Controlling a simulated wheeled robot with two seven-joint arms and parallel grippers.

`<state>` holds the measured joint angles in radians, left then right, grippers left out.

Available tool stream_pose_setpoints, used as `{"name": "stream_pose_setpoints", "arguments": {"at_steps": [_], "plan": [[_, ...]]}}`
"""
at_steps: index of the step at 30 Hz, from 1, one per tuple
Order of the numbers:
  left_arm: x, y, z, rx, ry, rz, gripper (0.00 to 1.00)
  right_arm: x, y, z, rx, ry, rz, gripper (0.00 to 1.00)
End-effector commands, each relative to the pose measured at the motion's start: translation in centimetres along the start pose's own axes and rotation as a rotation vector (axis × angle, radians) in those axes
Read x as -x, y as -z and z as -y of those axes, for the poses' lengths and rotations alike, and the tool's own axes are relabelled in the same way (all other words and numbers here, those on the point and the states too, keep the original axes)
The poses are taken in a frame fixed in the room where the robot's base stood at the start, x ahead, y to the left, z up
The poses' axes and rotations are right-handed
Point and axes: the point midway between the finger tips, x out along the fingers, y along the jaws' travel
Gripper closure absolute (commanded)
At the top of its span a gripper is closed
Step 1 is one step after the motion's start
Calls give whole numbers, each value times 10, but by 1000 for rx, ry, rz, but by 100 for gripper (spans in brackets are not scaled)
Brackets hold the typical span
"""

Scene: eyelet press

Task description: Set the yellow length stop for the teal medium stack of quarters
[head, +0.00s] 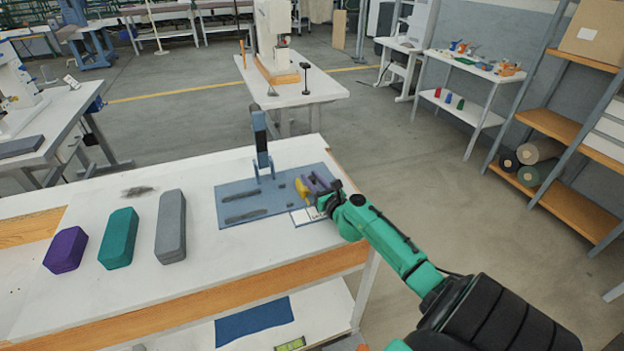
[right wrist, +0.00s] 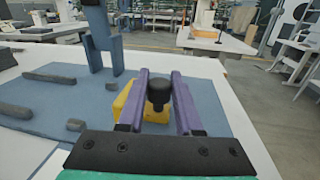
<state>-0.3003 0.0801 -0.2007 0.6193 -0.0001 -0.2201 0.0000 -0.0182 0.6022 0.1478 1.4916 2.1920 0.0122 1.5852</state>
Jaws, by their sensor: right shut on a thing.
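The yellow length stop (head: 301,188) is on the blue press base (head: 236,212), right of the upright blue press post (head: 262,150). It also shows in the right wrist view (right wrist: 125,104), with a black knob (right wrist: 159,90) on it. My right gripper (head: 313,184) is at the stop, and its purple fingers (right wrist: 160,78) are closed around the knob. The fingers hide part of the stop. The teal medium stack (head: 118,239) lies on the white table at left, between a smaller purple stack (head: 65,250) and a longer grey stack (head: 171,227). My left gripper is out of view.
Dark grey bars (head: 246,215) lie on the base left of the stop. A white printed card (head: 302,217) is at the base's front edge, partly hidden by my gripper. The white tabletop (head: 225,262) in front of the base is clear.

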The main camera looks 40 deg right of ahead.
Motion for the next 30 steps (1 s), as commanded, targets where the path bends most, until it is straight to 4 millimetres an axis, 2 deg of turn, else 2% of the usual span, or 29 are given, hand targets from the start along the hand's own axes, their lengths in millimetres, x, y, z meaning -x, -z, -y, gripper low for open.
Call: {"name": "stream_pose_setpoints", "arguments": {"at_steps": [12, 18, 24, 25, 26, 27, 30], "plan": [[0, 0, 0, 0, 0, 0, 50, 0, 1, 0, -3, -1, -1, 100], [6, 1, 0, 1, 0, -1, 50, 2, 0, 12, -4, 2, -2, 100], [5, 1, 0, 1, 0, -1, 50, 2, 0, 12, -2, 1, -1, 100], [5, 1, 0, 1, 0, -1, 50, 2, 0, 12, -2, 1, -1, 55], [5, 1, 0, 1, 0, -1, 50, 2, 0, 12, -2, 1, -1, 43], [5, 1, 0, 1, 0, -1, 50, 2, 0, 12, -1, 1, -1, 36], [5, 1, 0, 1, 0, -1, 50, 2, 0, 12, -1, 1, -1, 36]]}}
